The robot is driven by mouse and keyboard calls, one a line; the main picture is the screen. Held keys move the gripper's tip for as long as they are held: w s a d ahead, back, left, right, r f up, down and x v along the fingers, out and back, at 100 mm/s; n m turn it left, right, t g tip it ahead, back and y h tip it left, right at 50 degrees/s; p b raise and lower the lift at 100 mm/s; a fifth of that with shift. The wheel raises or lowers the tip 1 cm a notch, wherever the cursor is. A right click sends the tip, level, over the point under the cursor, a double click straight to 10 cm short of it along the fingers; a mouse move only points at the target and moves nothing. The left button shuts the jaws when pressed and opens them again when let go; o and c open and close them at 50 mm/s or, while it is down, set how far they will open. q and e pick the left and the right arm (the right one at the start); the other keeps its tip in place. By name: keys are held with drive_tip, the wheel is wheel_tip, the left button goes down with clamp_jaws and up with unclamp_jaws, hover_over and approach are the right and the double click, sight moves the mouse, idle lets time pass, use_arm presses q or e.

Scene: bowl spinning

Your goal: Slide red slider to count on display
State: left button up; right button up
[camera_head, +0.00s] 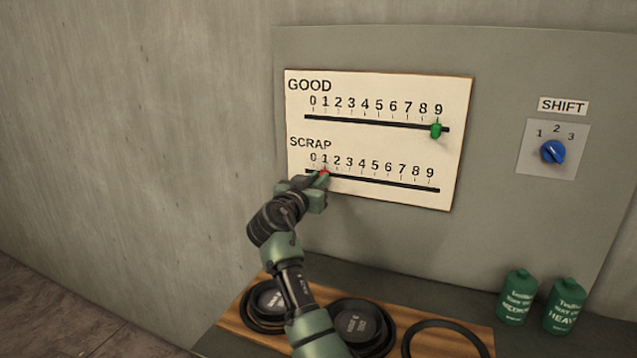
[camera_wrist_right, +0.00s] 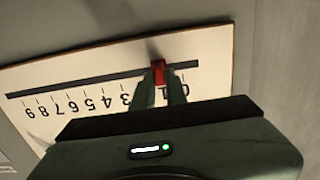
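The red slider (camera_head: 324,173) sits on the lower black track (camera_head: 380,183), labelled SCRAP, at about the 1 mark. In the wrist view the red slider (camera_wrist_right: 159,72) stands between my two finger tips, which press close on both sides. My right gripper (camera_head: 318,180) reaches up to the white scale board (camera_head: 375,150) and looks shut on the slider. It also shows in the wrist view (camera_wrist_right: 161,85). The fingers hide part of the track's left end. The green slider (camera_head: 436,131) sits at 9 on the upper GOOD track. My left gripper is not in view.
A blue SHIFT knob (camera_head: 553,151) is on the grey panel (camera_head: 500,90) at right. Below are black round weights (camera_head: 360,325), a black ring (camera_head: 448,343) on a wooden board, and two green canisters (camera_head: 518,297). The SCRAP track right of my gripper is clear.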

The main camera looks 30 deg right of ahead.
drive_tip(key=o, duration=0.4)
drive_tip(key=shift+a, duration=0.1)
drive_tip(key=shift+c, duration=0.2)
drive_tip(key=b+v, duration=0.2)
drive_tip(key=v, duration=0.5)
drive_tip(key=shift+s+a, duration=0.25)
drive_tip(key=shift+s, duration=0.05)
